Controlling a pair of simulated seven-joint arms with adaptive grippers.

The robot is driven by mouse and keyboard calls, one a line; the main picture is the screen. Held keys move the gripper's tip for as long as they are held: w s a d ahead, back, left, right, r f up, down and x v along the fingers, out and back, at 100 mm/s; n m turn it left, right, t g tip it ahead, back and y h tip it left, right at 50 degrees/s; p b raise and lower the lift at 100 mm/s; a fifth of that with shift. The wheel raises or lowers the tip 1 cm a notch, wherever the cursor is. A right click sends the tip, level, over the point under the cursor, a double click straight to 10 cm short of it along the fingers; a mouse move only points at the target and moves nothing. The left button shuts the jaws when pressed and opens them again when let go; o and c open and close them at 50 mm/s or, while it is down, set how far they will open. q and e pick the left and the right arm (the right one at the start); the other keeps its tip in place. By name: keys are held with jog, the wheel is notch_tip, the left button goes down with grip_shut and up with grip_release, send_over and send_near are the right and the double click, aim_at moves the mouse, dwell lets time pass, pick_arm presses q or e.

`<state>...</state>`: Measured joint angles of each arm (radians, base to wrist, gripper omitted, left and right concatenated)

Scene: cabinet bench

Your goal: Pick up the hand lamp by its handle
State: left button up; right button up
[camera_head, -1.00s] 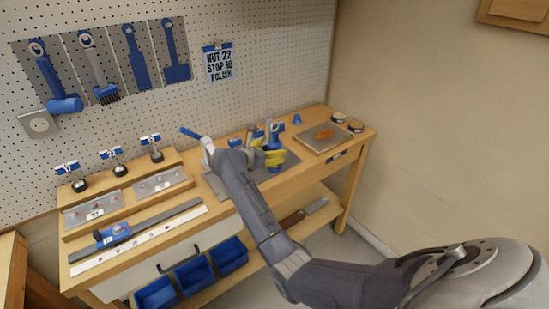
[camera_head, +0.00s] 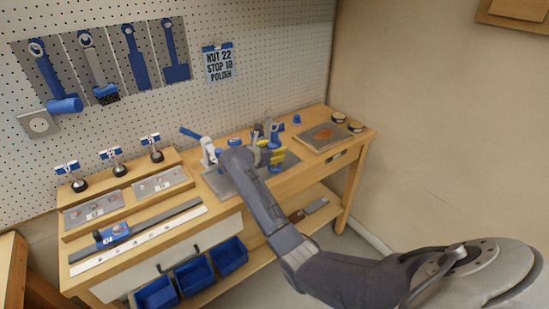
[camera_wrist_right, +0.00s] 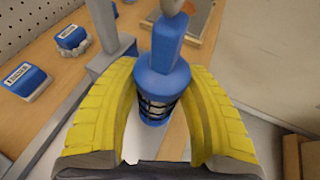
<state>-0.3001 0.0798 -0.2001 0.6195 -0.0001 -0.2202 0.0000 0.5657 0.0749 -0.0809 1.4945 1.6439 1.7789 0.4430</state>
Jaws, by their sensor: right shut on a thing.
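The hand lamp (camera_wrist_right: 166,62) is in the middle of the right wrist view. It has a blue body and a dark cage with a pale inside below it. My right gripper (camera_wrist_right: 160,72) has a yellow finger on each side of the blue body and is shut on it. I cannot tell whether the lamp touches the bench. My left gripper is not in view.
A clamp with a blue lever (camera_head: 207,150) stands just left of my right wrist. A grey tray (camera_head: 325,137) and small round tins (camera_head: 338,118) are at the bench's right end. Blue bins (camera_head: 192,277) sit below. Blue tools hang on the pegboard (camera_head: 275,60).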

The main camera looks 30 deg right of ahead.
jog(key=c, duration=0.6)
jog(key=shift+r, duration=0.1)
